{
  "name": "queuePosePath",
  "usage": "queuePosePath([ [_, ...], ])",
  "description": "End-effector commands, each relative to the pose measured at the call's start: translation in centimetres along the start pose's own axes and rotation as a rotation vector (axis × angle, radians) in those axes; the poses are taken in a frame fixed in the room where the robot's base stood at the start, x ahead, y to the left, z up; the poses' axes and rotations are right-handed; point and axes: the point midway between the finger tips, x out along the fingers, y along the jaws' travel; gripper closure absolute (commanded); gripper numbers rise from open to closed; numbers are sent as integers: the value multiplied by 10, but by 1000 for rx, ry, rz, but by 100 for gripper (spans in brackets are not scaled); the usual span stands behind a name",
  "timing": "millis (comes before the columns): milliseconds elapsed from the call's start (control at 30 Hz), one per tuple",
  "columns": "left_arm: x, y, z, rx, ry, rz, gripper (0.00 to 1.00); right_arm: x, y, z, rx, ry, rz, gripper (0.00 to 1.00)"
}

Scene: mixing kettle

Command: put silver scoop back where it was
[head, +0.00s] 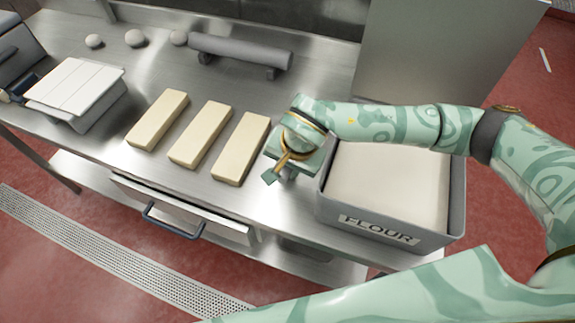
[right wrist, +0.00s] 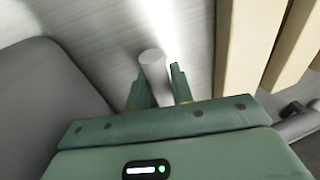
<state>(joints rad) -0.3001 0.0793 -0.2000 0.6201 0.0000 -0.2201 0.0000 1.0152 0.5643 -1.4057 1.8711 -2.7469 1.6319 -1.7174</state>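My right gripper (head: 277,178) is low over the steel counter, between the pale blocks and the flour bin (head: 398,233). In the right wrist view its two green fingers (right wrist: 160,88) stand on either side of a light grey round handle and appear closed on it. I take this to be the handle of the silver scoop (right wrist: 153,66). The rest of the scoop is hidden behind the gripper. In the head view the hand and arm cover nearly all of it. I cannot tell whether it touches the counter. My left gripper is out of view.
Several pale blocks (head: 201,135) lie just left of the gripper. A grey rolling pin (head: 240,51) on a stand and pale dough balls (head: 135,38) are at the back. A scale-like device (head: 76,84) stands at left. An open drawer (head: 185,209) juts out in front.

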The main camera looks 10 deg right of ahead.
Motion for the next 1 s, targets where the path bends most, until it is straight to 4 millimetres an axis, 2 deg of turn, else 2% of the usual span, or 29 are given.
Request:
queuePosePath([
  [300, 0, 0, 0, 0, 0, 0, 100, -1, 0, 0, 1, 0, 0, 59],
  [433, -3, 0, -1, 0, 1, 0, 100, -10, -1, -1, 0, 2, -1, 59],
  [800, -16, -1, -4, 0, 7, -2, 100, -92, -2, -2, -1, 4, -4, 59],
  [1000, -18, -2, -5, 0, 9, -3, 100, -118, -1, -1, 0, 2, -2, 59],
])
